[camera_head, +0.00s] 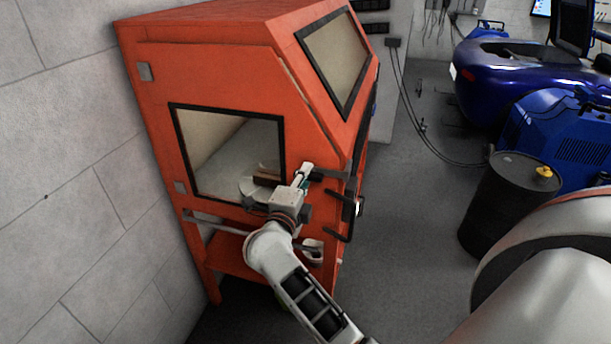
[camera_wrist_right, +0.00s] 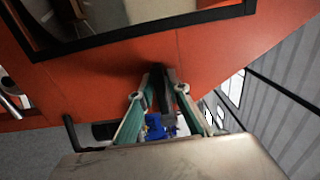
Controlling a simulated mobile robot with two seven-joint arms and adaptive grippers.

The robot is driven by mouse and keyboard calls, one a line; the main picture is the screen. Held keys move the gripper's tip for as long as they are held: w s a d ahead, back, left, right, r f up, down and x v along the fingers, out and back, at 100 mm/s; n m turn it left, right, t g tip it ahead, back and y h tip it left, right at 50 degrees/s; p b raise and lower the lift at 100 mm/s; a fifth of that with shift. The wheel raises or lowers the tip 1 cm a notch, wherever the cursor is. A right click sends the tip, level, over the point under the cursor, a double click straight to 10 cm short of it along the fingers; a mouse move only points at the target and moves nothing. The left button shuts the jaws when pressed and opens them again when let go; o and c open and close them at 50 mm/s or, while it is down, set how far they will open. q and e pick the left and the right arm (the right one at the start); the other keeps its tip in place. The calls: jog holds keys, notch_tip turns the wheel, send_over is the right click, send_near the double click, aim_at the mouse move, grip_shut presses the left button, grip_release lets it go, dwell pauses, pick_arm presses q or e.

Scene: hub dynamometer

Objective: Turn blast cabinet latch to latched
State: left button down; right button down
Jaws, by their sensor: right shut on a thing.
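The orange blast cabinet (camera_head: 219,83) stands against the wall at the left, with windows in its side and its sloped front. A black latch handle (camera_head: 331,174) sticks out level at the side panel's right edge. My right gripper (camera_head: 308,172) is at this handle, shut on it, in front of the panel just right of the lower window. In the right wrist view, the two green-sided fingers (camera_wrist_right: 163,82) reach to the orange panel, with the dark latch between them. The fingers partly hide the latch. My left gripper is in neither view.
Black bar handles (camera_head: 338,198) stick out below the latch. A grey bar (camera_head: 215,222) runs across the cabinet's lower side. A dark drum (camera_head: 502,205) and blue machines stand at the right. The grey floor between is mostly clear.

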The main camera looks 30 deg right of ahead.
jog(key=c, duration=1.9)
grip_release()
jog(key=shift+a, duration=0.1)
jog(key=v, duration=0.7)
jog(key=shift+s+a, duration=0.1)
jog(key=shift+s, duration=0.15)
